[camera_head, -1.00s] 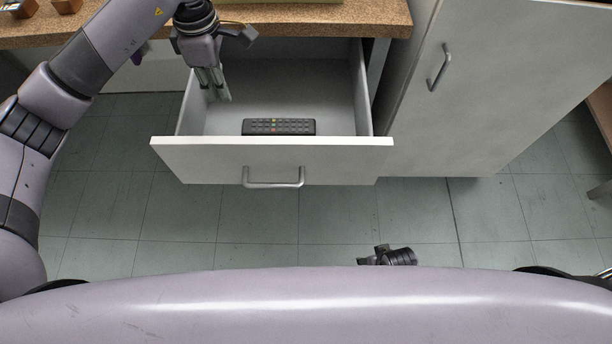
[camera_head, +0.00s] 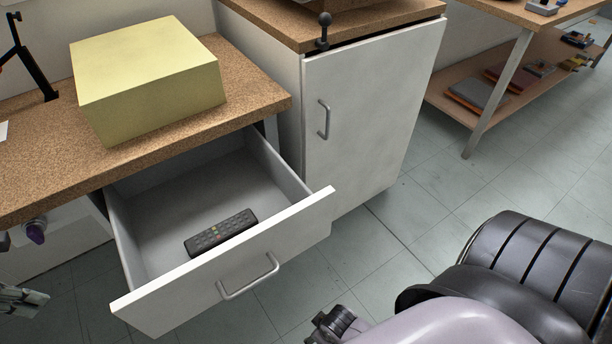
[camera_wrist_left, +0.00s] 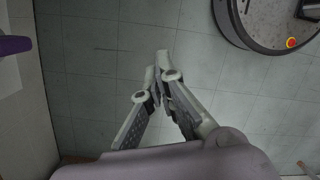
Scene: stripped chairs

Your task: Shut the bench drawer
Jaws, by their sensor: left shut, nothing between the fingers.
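The bench drawer (camera_head: 290,219) stands pulled out under the cork-topped bench, with its white front and metal bar handle (camera_head: 248,278) facing me. A black remote control (camera_head: 221,232) lies inside the drawer. My left gripper (camera_head: 20,300) shows only in part at the lower left edge of the head view, left of the drawer and apart from it. In the left wrist view its fingers (camera_wrist_left: 161,62) are closed together and empty over the tiled floor. The drawer is not recognisable in that wrist view. I see no right gripper fingers.
A yellow box (camera_head: 150,85) sits on the bench top (camera_head: 45,160). A closed white cabinet (camera_head: 365,120) stands right of the drawer. A shelved table (camera_head: 500,85) is at the far right. Tiled floor (camera_head: 400,220) is open in front of the cabinet.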

